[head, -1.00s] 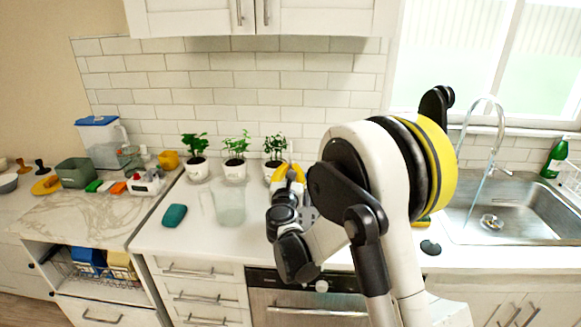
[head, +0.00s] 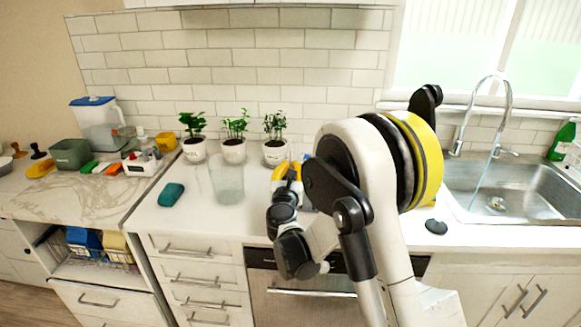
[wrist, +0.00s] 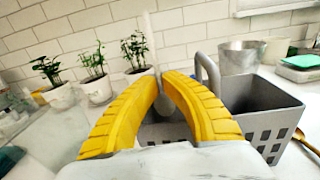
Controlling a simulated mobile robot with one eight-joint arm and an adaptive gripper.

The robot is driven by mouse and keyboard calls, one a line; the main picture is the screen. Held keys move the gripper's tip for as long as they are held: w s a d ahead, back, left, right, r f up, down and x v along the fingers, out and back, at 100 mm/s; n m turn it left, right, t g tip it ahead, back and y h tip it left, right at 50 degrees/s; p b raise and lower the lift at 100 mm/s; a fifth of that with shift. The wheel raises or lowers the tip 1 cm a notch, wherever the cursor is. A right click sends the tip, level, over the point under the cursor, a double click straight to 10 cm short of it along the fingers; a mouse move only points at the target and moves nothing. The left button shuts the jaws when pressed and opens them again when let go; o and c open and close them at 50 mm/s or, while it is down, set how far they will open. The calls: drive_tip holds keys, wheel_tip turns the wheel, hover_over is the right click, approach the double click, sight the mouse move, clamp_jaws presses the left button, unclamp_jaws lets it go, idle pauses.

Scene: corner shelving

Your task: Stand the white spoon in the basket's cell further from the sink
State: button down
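My gripper (wrist: 160,84) has yellow fingers closed in around a thin white spoon (wrist: 150,38). The spoon stands nearly upright between the fingertips, its upper part showing above them. The grey basket (wrist: 268,92) with slotted walls and a raised handle lies below and right of the fingers in the wrist view. Its right cell looks open and empty. The spoon is over or in the left cell; the fingers hide its lower end, so I cannot tell how deep. In the head view my gripper (head: 288,172) is at the counter near the right plant, and my arm hides most of the basket.
Three potted plants (head: 234,150) stand along the wall, with a clear glass vessel (head: 228,182) in front. A metal pot (wrist: 240,57) stands behind the basket, and a brass-coloured utensil (wrist: 306,141) lies to its right. The sink (head: 515,190) is at the far right.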

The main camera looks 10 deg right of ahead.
drive_tip(key=c, duration=1.5)
unclamp_jaws()
drive_tip(key=shift+c, duration=0.2)
drive_tip(key=v, duration=1.2)
